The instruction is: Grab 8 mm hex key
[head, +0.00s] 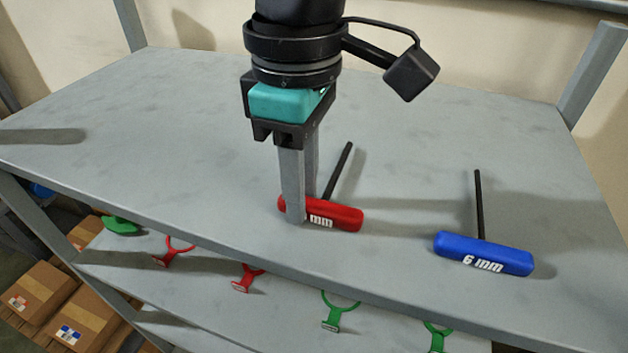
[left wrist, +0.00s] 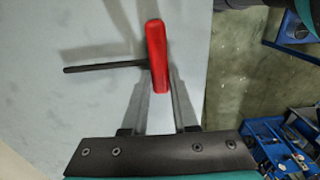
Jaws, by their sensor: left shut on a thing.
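A hex key with a red T-handle (head: 337,215) lies on the grey shelf, its black shaft pointing away to the back. The end of its label reads "mm"; the number is hidden behind a finger. My left gripper (head: 301,218) points down and is shut on the red handle, with one finger on each side near its left end. In the left wrist view the red handle (left wrist: 158,58) is between the fingertips (left wrist: 158,88), with the shaft to the left. My right gripper is not in view.
A blue hex key (head: 483,253) marked "6 mm" lies to the right on the same grey shelf (head: 420,150). A lower shelf holds red and green ring-shaped items (head: 340,310). Cardboard boxes (head: 40,292) stand at lower left. Shelf posts rise at the back corners.

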